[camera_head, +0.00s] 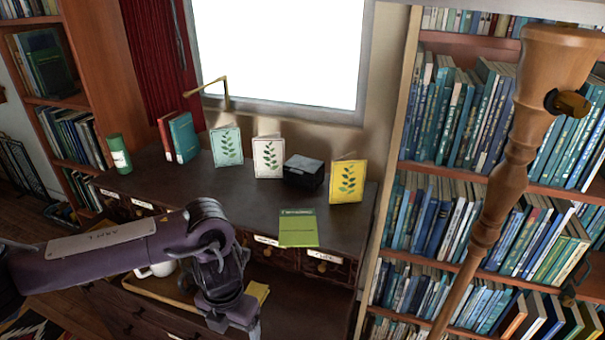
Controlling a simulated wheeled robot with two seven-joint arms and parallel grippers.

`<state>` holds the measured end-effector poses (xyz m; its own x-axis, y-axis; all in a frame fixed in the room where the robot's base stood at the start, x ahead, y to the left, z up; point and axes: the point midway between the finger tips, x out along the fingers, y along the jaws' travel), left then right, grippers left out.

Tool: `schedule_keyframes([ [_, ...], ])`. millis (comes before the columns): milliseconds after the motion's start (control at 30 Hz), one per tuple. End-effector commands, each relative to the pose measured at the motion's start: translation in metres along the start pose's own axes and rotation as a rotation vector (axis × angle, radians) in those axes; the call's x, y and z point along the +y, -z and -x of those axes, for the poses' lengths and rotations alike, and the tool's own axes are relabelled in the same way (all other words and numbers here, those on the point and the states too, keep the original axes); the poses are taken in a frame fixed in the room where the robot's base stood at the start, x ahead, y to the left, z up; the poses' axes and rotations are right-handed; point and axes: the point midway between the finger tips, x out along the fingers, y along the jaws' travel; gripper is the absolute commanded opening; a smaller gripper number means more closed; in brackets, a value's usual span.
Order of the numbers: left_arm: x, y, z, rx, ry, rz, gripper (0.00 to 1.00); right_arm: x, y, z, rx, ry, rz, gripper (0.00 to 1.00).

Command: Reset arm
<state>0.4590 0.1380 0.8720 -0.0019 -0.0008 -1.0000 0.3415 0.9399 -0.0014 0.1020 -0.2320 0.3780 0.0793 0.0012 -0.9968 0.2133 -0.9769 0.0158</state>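My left arm comes in from the left across the front of the dark wooden desk (130,183). It bends at the elbow, and my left gripper (238,322) points down at the bottom edge of the picture. The fingertips are at or beyond the frame edge, so whether it is open or shut does not show. No object is visibly held. My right arm and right gripper are not in view.
A white mug (155,270) is below. A turned wooden post (510,160) crosses before the bookshelf (480,180) at right.

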Motion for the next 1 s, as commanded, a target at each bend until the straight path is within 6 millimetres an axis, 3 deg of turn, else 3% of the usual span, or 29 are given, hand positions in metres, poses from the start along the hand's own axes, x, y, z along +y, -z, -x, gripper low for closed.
schedule_keyframes([
  [67,-0.012,-0.001,-0.004,-0.014,0.022,-0.003,0.77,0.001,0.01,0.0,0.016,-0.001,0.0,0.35],
  [367,-0.067,-0.007,-0.016,-0.096,0.128,0.016,0.77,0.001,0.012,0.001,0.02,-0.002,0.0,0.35],
  [633,-0.153,-0.011,-0.016,-0.213,0.331,0.111,0.77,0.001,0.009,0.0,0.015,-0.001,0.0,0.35],
  [767,-0.206,-0.014,-0.001,-0.282,0.49,0.242,0.77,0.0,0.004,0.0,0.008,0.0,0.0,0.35],
  [900,-0.255,-0.022,0.037,-0.352,0.72,0.527,0.77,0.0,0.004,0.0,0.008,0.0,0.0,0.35],
  [1000,-0.262,-0.032,0.065,-0.373,0.864,0.8,0.77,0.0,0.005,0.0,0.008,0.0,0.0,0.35],
])
